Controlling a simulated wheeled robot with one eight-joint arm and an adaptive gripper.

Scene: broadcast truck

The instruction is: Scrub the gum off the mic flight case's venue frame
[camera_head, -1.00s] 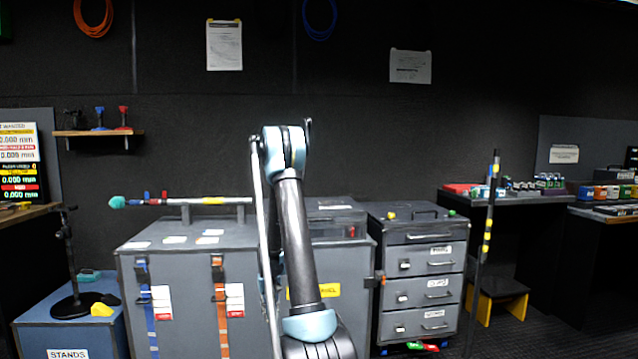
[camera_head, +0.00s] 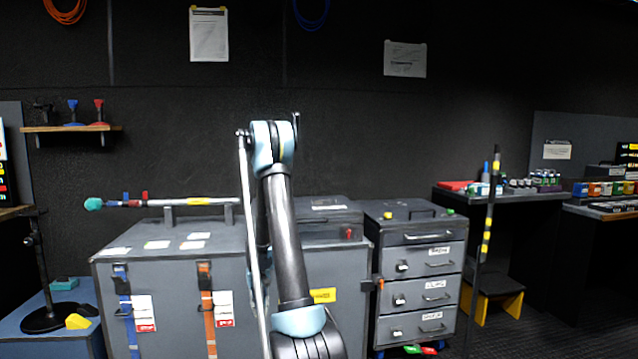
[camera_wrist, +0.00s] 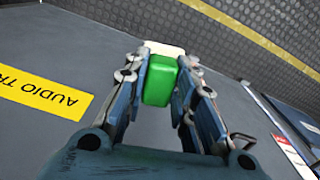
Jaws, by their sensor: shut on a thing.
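My gripper (camera_wrist: 166,62) is shut on a green block with a cream-white end (camera_wrist: 160,80), which looks like a scrubbing sponge. It is held beside a grey case face with a yellow label (camera_wrist: 40,92) reading "AUDIO TR". In the head view the large grey case (camera_head: 172,290) carries blue and orange straps with red and white tags, and a yellow label (camera_head: 321,295). I cannot tell which case is the mic flight case. No gum is clearly visible. My arm hides part of the large case, and the gripper is not visible in the head view.
A grey drawer unit (camera_head: 420,285) stands right of the large case. A striped pole (camera_head: 488,230) stands beyond it, near a yellow-legged step stool (camera_head: 492,290). A boom pole (camera_head: 195,202) lies across the case top. A blue stands box (camera_head: 75,345) is at left.

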